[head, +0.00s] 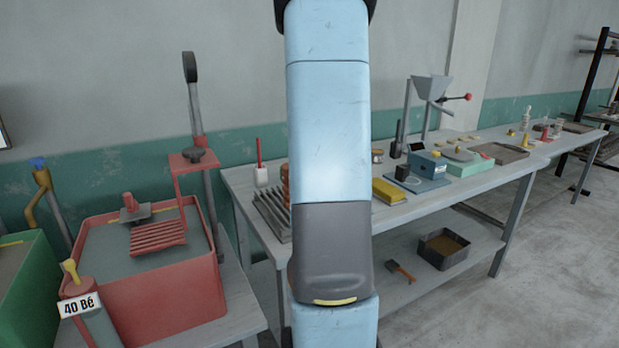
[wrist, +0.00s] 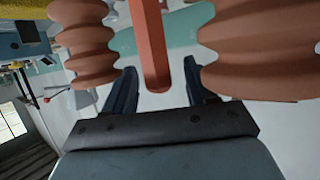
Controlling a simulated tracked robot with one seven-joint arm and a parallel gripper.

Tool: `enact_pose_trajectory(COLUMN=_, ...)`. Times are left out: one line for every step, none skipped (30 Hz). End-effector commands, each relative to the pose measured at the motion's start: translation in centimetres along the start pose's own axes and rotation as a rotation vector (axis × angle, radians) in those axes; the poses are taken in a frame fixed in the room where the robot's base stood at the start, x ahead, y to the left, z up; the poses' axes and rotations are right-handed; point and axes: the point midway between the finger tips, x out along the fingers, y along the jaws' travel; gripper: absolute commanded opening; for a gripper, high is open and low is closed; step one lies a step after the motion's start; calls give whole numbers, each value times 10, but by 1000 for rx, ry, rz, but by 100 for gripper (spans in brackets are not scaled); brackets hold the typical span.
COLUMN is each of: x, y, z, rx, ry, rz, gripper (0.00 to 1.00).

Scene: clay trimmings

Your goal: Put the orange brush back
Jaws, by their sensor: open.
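My gripper (wrist: 158,82) is open, its two dark fingers apart, in the wrist view. An orange-red six-sided rod (wrist: 153,45) reaches down from the top edge between the fingers, with a visible gap on each side. It may be the handle of the orange brush; no bristles show. In the head view my arm hides the gripper. A small tool with an orange-brown handle (head: 407,276) and dark head lies on the lower shelf; I cannot tell whether it is a brush. A red upright handle rises from a white base (head: 262,176) on the bench.
Ribbed terracotta pieces stand close on the left (wrist: 85,40) and right (wrist: 262,50) in the wrist view. On the bench (head: 235,182) are a grey ribbed rack (head: 270,212), a yellow block (head: 389,191) and a blue box (head: 428,163). A dark bin (head: 445,248) sits below.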

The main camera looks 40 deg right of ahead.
Motion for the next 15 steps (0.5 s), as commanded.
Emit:
enact_pose_trajectory(x=1, y=0, z=0, rx=0, ry=1, rz=0, gripper=57)
enact_pose_trajectory(x=2, y=0, z=0, rx=0, ry=1, rz=0, gripper=57)
enact_pose_trajectory(x=2, y=0, z=0, rx=0, ry=1, rz=0, gripper=57)
enact_pose_trajectory(x=2, y=0, z=0, rx=0, ry=1, rz=0, gripper=57)
enact_pose_trajectory(x=2, y=0, z=0, rx=0, ry=1, rz=0, gripper=57)
enact_pose_trajectory(x=2, y=0, z=0, rx=0, ry=1, rz=0, gripper=57)
enact_pose_trajectory(x=2, y=0, z=0, rx=0, ry=1, rz=0, gripper=57)
enact_pose_trajectory(x=2, y=0, z=0, rx=0, ry=1, rz=0, gripper=57)
enact_pose_trajectory(x=2, y=0, z=0, rx=0, ry=1, rz=0, gripper=53)
enact_pose_trajectory(x=2, y=0, z=0, rx=0, ry=1, rz=0, gripper=50)
enact_pose_trajectory(x=2, y=0, z=0, rx=0, ry=1, rz=0, gripper=47)
enact_pose_trajectory(x=2, y=0, z=0, rx=0, ry=1, rz=0, gripper=43)
enact_pose_trajectory(x=2, y=0, z=0, rx=0, ry=1, rz=0, gripper=40)
enact_pose_trajectory(x=2, y=0, z=0, rx=0, ry=1, rz=0, gripper=37)
enact_pose_trajectory(x=2, y=0, z=0, rx=0, ry=1, rz=0, gripper=34)
